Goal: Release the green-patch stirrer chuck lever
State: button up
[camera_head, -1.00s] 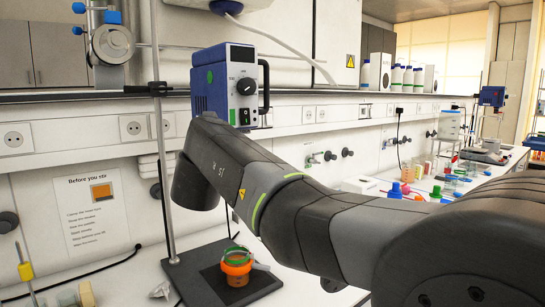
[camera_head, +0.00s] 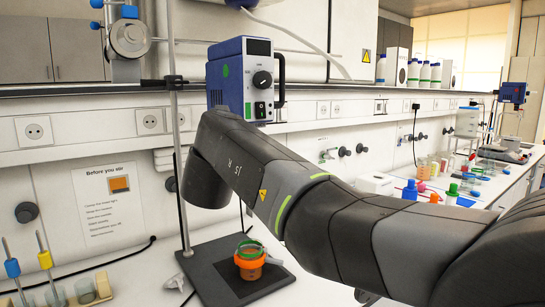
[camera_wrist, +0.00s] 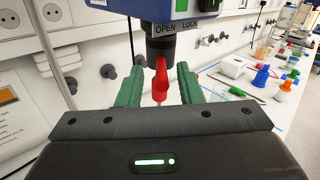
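The blue overhead stirrer (camera_head: 240,80) with a green patch stands above the bench in the head view. In the wrist view its underside and green patch (camera_wrist: 182,5) show at the top, above an OPEN / LOCK label (camera_wrist: 176,29). The black chuck (camera_wrist: 160,45) is below, with the red chuck lever (camera_wrist: 160,82) pointing toward the camera, nearer the word OPEN in the picture. I cannot tell its setting. My gripper (camera_wrist: 159,85) is open, its green fingers on either side of the lever, with visible gaps. In the head view my arm hides the gripper, chuck and lever.
An orange vessel with a green rim (camera_head: 249,265) stands on the dark stand base (camera_head: 212,272) below my arm. The stand's rod (camera_head: 180,170) rises left of the arm. Coloured bottles (camera_head: 410,190) stand on the bench to the right. Vials and tools (camera_head: 60,285) are at lower left.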

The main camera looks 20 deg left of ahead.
jog(key=b+v, duration=0.1)
jog(key=v, duration=1.1)
jog(key=shift+w, duration=0.15)
jog(key=p+x, duration=0.1)
jog(key=x, duration=1.2)
jog(key=shift+w+a, duration=0.1)
jog(key=shift+w, duration=0.25)
jog(key=shift+s, duration=0.15)
